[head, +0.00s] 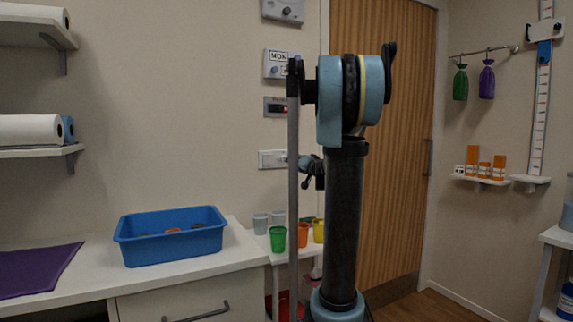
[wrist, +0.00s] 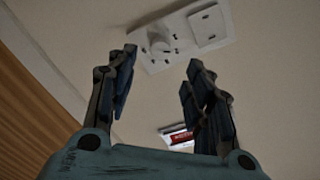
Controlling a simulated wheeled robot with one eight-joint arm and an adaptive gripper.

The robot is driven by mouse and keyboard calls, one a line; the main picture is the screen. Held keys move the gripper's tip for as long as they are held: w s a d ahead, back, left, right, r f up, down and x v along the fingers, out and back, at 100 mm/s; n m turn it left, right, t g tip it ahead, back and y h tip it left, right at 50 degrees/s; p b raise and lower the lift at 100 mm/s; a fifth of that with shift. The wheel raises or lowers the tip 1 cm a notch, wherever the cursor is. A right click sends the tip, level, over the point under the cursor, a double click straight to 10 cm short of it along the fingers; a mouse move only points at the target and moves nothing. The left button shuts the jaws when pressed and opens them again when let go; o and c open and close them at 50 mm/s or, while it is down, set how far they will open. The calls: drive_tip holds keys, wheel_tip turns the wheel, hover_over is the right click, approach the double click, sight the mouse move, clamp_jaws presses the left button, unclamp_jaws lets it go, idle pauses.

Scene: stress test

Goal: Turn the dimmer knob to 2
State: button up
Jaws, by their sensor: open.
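The dimmer knob (wrist: 158,40) is a pale round knob on a white wall plate with small dark marks around it, too small to read. In the wrist view it lies just beyond my fingertips, roughly between their lines. A flat square switch (wrist: 210,25) sits beside it on the plate. My gripper (wrist: 163,58) is open and empty, with its two fingers apart and pointing at the wall. In the head view the wall plate (head: 271,159) shows left of my arm, and my gripper (head: 311,168) is at its right end. The knob is not clearly visible there.
A panel with a red display (head: 277,107) is above the plate; it also shows in the wrist view (wrist: 180,138). Below are several coloured cups (head: 303,235) and a counter with a blue bin (head: 140,250). A wooden door (head: 400,200) stands to the right.

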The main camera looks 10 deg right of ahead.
sight(284, 159)
drive_tip(key=x, duration=0.8)
drive_tip(key=shift+w, duration=0.35)
drive_tip(key=shift+a, duration=0.1)
drive_tip(key=c, duration=1)
